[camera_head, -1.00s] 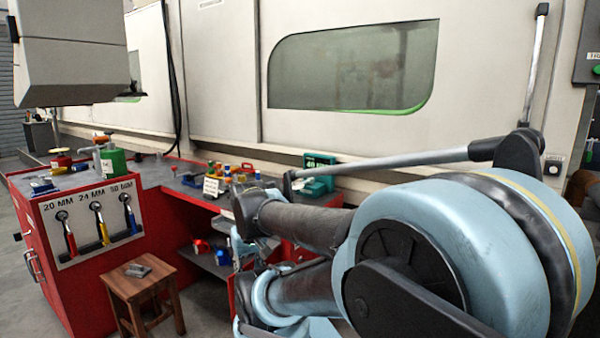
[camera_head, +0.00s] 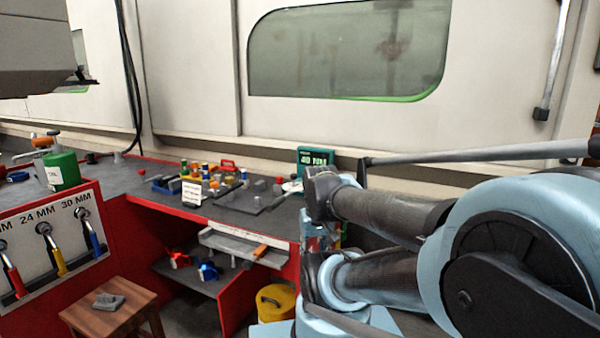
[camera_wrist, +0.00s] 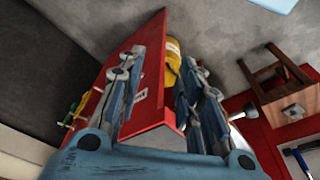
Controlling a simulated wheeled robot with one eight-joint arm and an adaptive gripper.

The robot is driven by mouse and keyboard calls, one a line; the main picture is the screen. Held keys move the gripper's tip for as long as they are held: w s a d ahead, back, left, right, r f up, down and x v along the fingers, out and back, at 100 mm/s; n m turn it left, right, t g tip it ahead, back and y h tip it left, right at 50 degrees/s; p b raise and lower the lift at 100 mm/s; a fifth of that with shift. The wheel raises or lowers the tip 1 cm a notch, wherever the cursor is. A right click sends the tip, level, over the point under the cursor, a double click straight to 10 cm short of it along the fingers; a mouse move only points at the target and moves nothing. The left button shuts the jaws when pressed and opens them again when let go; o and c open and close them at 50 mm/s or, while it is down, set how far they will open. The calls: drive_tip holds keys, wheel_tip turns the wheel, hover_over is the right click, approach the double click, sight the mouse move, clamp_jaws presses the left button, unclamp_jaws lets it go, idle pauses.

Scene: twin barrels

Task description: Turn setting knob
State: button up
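I cannot pick out the setting knob with certainty in either view. A teal box with a lit display (camera_head: 315,157) stands at the back of the grey workbench top (camera_head: 130,188), just left of my arm. The display's text is too blurred to read surely. In the wrist view, the two fingers of my gripper (camera_wrist: 163,62) are spread apart with nothing held between them. A red panel of the bench (camera_wrist: 150,100) and a yellow can show beyond the fingers. The gripper is hard to make out in the head view, where my arm fills the right side.
A green canister (camera_head: 63,170), small coloured parts and a white sign (camera_head: 192,193) stand on the bench. Wrenches hang on its left panel. A wooden stool (camera_head: 88,318) is in front; a yellow can (camera_head: 276,304) is below. A large pale machine (camera_head: 190,70) stands behind.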

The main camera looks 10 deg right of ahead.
drive_tip(key=shift+o, duration=1.2)
wheel_tip(320, 180, up, 30)
drive_tip(key=m+g, duration=0.2)
drive_tip(key=m, duration=0.8)
hover_over(294, 180)
drive_tip(key=f, duration=1.6)
drive_tip(key=shift+w+f, duration=0.35)
drive_tip(key=shift+w, duration=0.05)
